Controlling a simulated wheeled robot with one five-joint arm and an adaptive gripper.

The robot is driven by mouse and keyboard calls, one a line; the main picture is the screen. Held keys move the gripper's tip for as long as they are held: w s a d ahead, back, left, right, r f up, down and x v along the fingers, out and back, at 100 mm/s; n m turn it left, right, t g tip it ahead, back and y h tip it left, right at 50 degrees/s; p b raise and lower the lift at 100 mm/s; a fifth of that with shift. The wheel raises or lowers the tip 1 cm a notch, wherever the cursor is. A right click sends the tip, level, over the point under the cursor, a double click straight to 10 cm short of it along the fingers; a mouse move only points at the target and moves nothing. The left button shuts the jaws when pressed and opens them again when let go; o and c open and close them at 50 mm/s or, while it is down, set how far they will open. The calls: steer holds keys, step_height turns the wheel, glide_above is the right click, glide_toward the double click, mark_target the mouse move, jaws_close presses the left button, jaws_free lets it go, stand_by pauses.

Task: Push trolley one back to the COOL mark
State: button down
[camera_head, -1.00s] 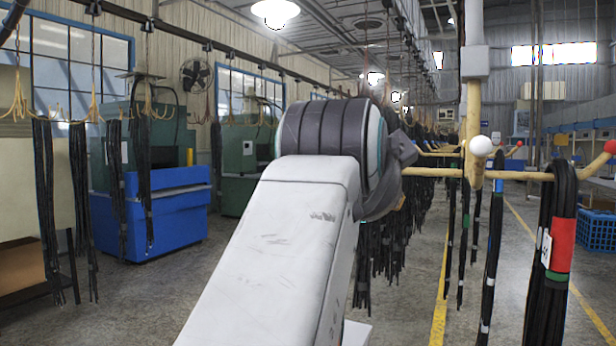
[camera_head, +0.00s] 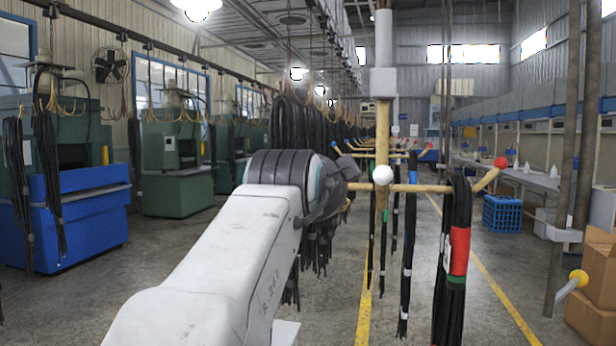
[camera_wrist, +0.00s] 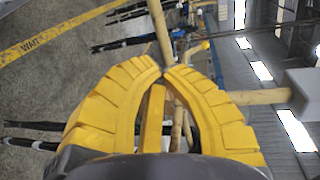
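The nearest trolley is a tan post (camera_head: 382,143) under a pale sleeve, with a tan crossbar, a white ball (camera_head: 383,175) and a red ball (camera_head: 501,162). Black hoses (camera_head: 456,262), one bunch with a red band, hang from the crossbar. No trolley number is legible. My gripper (camera_wrist: 166,72) shows as two yellow ribbed fingers whose tips come together beside a tan bar (camera_wrist: 156,30); whether they pinch it is unclear. In the head view my arm hides the gripper, left of the post.
Green and blue machines (camera_head: 75,215) stand at left. Further trolleys and hanging hoses line up behind. At right are a blue crate (camera_head: 502,214), cardboard boxes (camera_head: 596,290) and a grey post (camera_head: 574,150). Grey floor lies open around the yellow lines (camera_head: 500,292).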

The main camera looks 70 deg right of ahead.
steer(key=shift+p+x, duration=0.9)
steer(key=shift+x, duration=1.05)
steer(key=shift+f, duration=0.1)
steer(key=shift+d, duration=0.1)
